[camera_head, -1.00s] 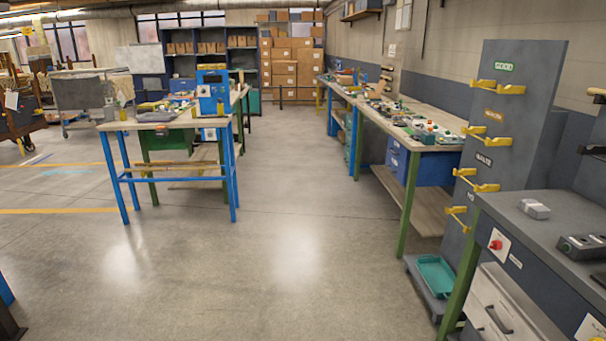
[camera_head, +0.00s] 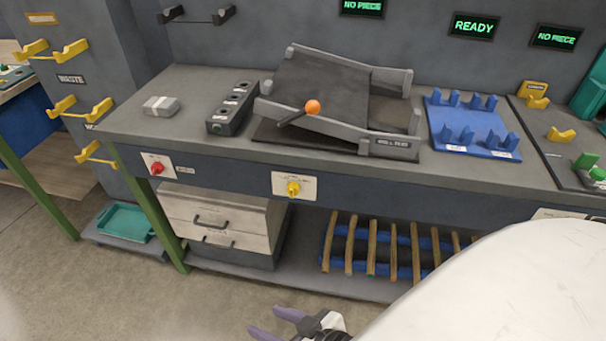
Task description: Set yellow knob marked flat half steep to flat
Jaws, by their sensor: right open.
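The yellow knob (camera_head: 293,188) sits on a white plate (camera_head: 309,185) on the front face of the grey bench. The marks on the plate are too small to read, and I cannot tell which setting the knob is at. My right gripper (camera_head: 268,322) shows at the bottom edge, below and in front of the knob, clear of it. Its two purple-grey fingers are apart and nothing is between them. My white arm covers the lower right. My left gripper is not in view.
A red knob (camera_head: 156,168) sits on the same front face, further left. A tilted ramp with an orange-ended lever (camera_head: 312,107) stands on the bench above. Drawers (camera_head: 215,220) and a rack of wooden sticks (camera_head: 371,248) are below. Floor at lower left is clear.

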